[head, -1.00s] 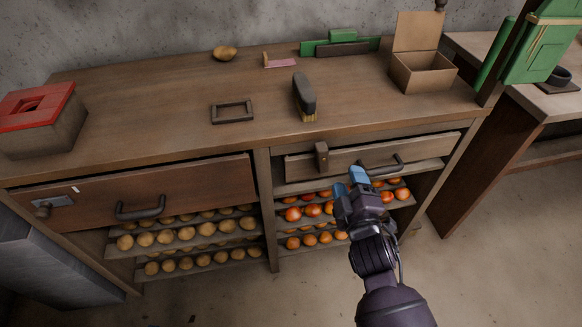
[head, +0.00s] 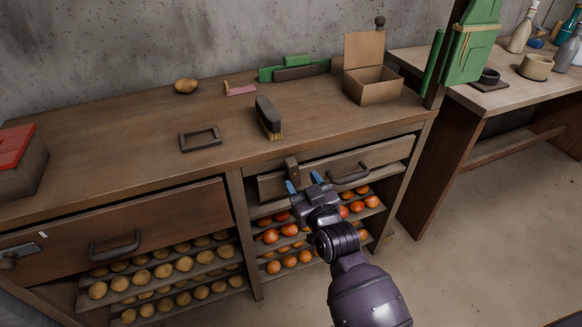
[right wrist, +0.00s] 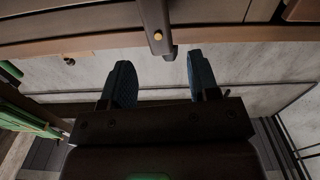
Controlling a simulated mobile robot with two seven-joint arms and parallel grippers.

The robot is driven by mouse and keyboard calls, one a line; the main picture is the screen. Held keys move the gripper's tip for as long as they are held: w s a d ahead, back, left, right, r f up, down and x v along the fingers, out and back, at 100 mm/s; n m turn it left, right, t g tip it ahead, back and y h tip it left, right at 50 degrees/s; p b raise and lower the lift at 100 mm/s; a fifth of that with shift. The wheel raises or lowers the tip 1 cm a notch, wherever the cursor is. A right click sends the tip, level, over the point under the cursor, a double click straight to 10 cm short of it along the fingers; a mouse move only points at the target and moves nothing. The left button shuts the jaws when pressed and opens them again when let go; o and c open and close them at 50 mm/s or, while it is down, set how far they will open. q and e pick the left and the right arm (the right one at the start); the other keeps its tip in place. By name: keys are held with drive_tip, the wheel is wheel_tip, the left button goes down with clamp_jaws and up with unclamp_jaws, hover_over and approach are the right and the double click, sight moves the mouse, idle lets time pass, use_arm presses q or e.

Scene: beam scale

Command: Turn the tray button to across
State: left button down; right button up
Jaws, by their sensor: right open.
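The tray button (head: 291,168) is a small dark wooden block that stands upright at the top edge of the right-hand tray (head: 382,158), overlapping its front. It also shows in the right wrist view (right wrist: 156,28), with a small yellow dot near its end. My right gripper (head: 304,182) is open, with blue fingertips just below and to the right of the button in the head view. In the right wrist view the button's end lies ahead, between the lines of the two open fingers (right wrist: 158,60), with nothing held. My left gripper is out of view.
A dark handle (head: 349,174) sticks out of the tray front, close right of my right gripper. Racks of orange fruit (head: 290,260) lie below. The bench top holds a brush (head: 268,115), a dark frame (head: 200,138) and an open box (head: 372,88).

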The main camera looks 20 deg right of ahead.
sight(294, 171)
drive_tip(key=w, duration=0.4)
drive_tip(key=shift+w+a+f+b, duration=0.1)
drive_tip(key=shift+w+a+b, duration=0.05)
drive_tip(key=shift+w+b, duration=0.25)
drive_tip(key=shift+w, duration=0.8)
